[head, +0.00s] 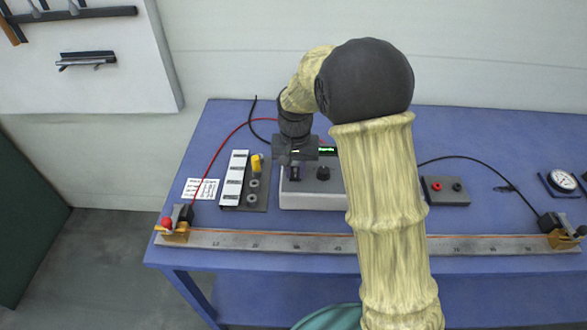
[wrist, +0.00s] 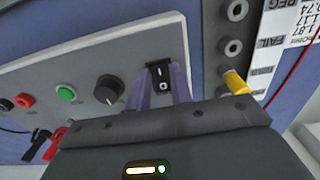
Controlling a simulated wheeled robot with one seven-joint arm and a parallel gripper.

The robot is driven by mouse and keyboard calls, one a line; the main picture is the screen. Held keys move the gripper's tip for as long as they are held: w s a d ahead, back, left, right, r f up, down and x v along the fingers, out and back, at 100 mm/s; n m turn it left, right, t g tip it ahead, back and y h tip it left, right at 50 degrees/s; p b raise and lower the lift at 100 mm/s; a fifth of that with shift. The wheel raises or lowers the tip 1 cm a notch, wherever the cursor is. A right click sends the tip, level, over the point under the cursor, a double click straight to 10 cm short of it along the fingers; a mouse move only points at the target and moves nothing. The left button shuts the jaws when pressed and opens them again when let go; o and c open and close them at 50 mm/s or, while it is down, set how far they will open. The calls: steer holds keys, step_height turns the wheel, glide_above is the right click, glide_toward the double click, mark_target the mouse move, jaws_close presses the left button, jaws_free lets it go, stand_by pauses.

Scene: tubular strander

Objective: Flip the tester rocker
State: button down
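The tester (head: 325,199) is a light grey box on the blue bench, partly hidden by my arm in the head view. Its grey panel (wrist: 85,70) fills the left of the wrist view. The black tester rocker (wrist: 158,76) has a white line mark and a white circle mark. My gripper (wrist: 164,72) is at the panel, with one purple finger on each side of the rocker. The fingers stand apart; I cannot tell whether either touches the rocker. In the head view my gripper (head: 295,172) is over the tester's left part, and the rocker is hidden there.
Beside the rocker are a black knob (wrist: 108,88) and a green button (wrist: 65,92). A dark block with a yellow plug (wrist: 235,81) and a label strip (head: 234,178) stand left of the tester. A long ruler bar (head: 290,241) runs along the front.

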steer(key=shift+r+p, duration=0.1)
steer(key=shift+p, duration=0.25)
steer(key=g+p, duration=0.1)
steer(key=p, duration=0.1)
steer(key=shift+w+r+p, duration=0.1)
steer(key=shift+r+p, duration=0.1)
steer(key=shift+p, duration=0.2)
steer(key=g+p, duration=0.1)
steer(key=p, duration=0.3)
steer(key=shift+w+g, duration=0.3)
steer(key=shift+g, duration=0.1)
steer(key=shift+f+p, duration=0.1)
steer(key=shift+p, duration=0.25)
steer(key=shift+g, duration=0.3)
steer(key=shift+f, duration=0.1)
steer(key=c, duration=1.2)
jaws_free()
steer(key=shift+c, duration=0.2)
